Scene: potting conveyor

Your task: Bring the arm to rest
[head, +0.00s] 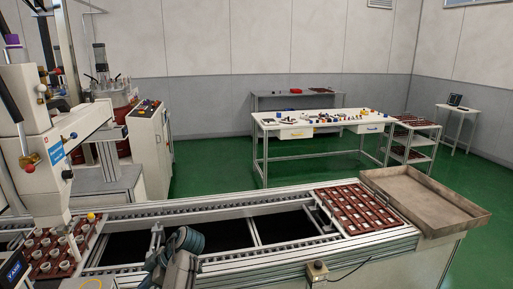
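A grey jointed arm of mine, most likely the right, rises at the bottom, left of the middle, in front of the conveyor (285,189). Its gripper end (156,240) seems to be the slim grey part over the conveyor's dark gap. The fingers are too small and overlapped to tell open from shut, and I see nothing held there. A dark link with a white label, apparently of my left arm, shows at the bottom left corner. The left gripper is out of view.
A red-brown tray (48,272) with several pots sits under the white machine (40,150) at left. A red-brown grid tray (357,207) lies at the conveyor's right, beside an empty shallow metal tray (425,198). A control box (317,271) sits on the front edge. Worktables stand behind.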

